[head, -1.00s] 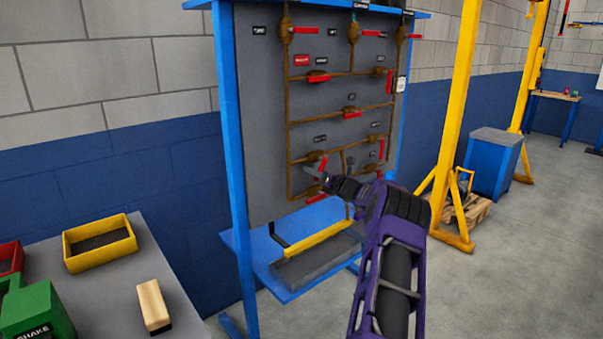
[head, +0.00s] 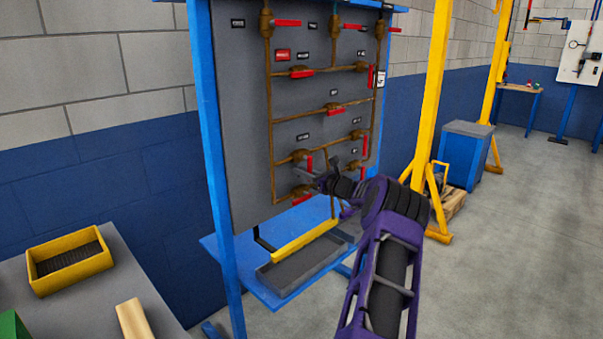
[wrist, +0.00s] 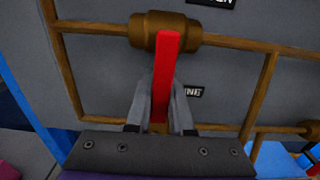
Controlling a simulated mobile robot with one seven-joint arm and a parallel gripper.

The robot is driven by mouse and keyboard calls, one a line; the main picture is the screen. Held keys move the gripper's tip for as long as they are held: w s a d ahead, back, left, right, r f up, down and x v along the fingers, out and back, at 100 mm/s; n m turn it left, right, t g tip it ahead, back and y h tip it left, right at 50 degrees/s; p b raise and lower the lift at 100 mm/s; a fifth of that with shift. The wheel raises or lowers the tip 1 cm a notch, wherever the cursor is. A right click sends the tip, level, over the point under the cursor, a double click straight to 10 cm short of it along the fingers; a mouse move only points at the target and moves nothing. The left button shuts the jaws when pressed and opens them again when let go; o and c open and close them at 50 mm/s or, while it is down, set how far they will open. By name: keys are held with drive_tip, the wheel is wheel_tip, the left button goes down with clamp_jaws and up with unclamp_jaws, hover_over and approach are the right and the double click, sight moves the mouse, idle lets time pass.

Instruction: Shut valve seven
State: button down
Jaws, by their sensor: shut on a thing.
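The brass valve (wrist: 160,30) on a horizontal pipe has a red lever (wrist: 165,70) in the wrist view. The lever points down, across the pipe. A cut-off black label ending in "EN" (wrist: 211,2) is above right of it, so this looks like valve seven. My gripper (wrist: 163,95) is shut on the lever, with one grey finger on each side. In the head view the valve (head: 299,157) is at the panel's lower left, its red lever (head: 309,163) hanging down to my gripper (head: 314,178). My fingers hide the lever's end there.
A label ending in "NE" (wrist: 193,91) is below the valve. Another red-levered valve (head: 301,199) is just underneath on the panel (head: 240,120). A yellow bar (head: 305,241) and dark tray (head: 300,264) are below. A yellow post (head: 431,100) stands to the right.

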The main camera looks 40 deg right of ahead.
drive_tip(key=shift+d, duration=0.1)
idle(0.3)
drive_tip(key=c, duration=0.8)
unclamp_jaws()
drive_tip(key=s+p, duration=0.1)
drive_tip(key=s, duration=1.6)
drive_tip(key=shift+s+d, duration=0.2)
drive_tip(key=shift+d, duration=0.05)
